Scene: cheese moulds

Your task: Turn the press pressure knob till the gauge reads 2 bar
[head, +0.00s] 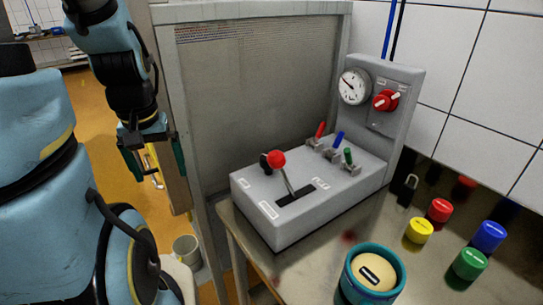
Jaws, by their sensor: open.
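The red pressure knob (385,101) with a pale pointer bar sits on the upright panel (408,85) of the grey press control box. The round white gauge (354,87) is just left of the knob. Its needle shows, but the numbers are too small to read. My gripper (154,171) is open and empty, pointing down at the left, well away from the knob and left of the grey cabinet panel. Nothing covers the knob or the gauge.
A lever with a red ball (277,158) and red, blue and green toggles (338,138) rise from the box. A teal mould (349,284) and several coloured caps, including a yellow one (419,230), stand on the metal table. The grey panel (255,90) stands between my gripper and the controls.

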